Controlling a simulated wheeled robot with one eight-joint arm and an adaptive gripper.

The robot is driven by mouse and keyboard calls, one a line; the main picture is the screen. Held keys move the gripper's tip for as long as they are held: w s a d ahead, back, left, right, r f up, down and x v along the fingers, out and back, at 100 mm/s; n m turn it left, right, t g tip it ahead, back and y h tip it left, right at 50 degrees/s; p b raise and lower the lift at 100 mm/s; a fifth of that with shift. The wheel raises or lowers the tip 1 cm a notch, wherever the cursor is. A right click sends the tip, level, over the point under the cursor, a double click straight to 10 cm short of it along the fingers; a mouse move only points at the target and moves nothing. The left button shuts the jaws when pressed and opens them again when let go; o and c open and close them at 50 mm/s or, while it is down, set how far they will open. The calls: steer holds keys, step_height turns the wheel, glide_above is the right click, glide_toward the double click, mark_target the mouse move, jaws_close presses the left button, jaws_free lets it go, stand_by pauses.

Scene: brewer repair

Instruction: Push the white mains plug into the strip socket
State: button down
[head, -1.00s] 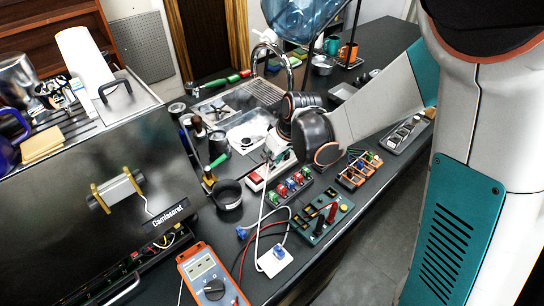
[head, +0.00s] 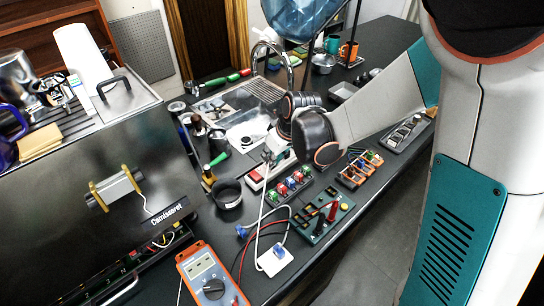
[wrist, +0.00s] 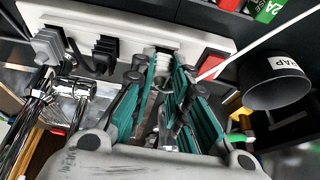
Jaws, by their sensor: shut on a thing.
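The white power strip (wrist: 120,28) runs across the top of the wrist view, with a red switch (wrist: 213,63) at its right end. In the head view its red-switch end (head: 255,177) shows in front of my gripper. My gripper (wrist: 165,75) is shut on the white mains plug (wrist: 161,52), only part of which shows between the fingers. The plug is at the strip's face, left of the switch. Whether its pins are in the socket is hidden. The white cord (wrist: 252,46) runs from there to the upper right.
A grey plug (wrist: 47,45) and a black plug (wrist: 104,54) sit in the strip left of my fingers. A dark scrap cup (wrist: 277,85) stands close on the right. Terminal blocks (head: 291,186) and a multimeter (head: 208,277) lie nearer the bench front.

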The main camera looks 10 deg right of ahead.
stand_by(0.8)
steer(key=c, duration=1.5)
jaws_free()
steer(key=shift+o, duration=0.2)
steer(key=v, duration=1.2)
steer(key=s+d+r+m+t+h+b, duration=0.1)
steer(key=s+d+m, duration=0.2)
steer(key=s, duration=0.6)
steer(key=s+d+r+m+t+h+b, duration=0.1)
steer(key=s+d+r+m+t, duration=0.1)
steer(key=s+d, duration=0.4)
steer(key=s+m, duration=0.1)
steer(key=s, duration=0.1)
steer(key=shift+s+m+h, duration=0.3)
steer(key=shift+s+m, duration=0.1)
